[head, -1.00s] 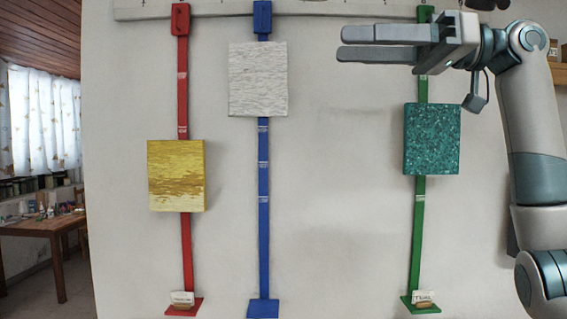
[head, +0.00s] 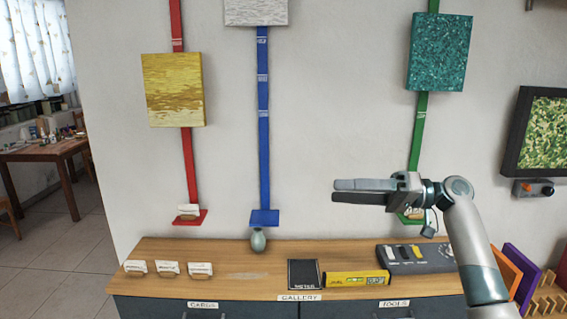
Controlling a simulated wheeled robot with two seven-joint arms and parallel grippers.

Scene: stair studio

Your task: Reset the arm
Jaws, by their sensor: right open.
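My right arm comes in from the lower right. Its gripper (head: 334,191) is open and empty, with its fingers pointing left. It is in front of the wall, above the wooden counter (head: 215,285), and partly covers the foot of the green strap (head: 417,130). My left gripper is not in view.
A yellow panel (head: 173,90), a white panel (head: 256,10) and a teal panel (head: 440,52) hang on the wall. The counter holds cards (head: 168,268), a vase (head: 258,240), a black notebook (head: 304,274), a yellow level (head: 356,279) and a dark tool tray (head: 440,262).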

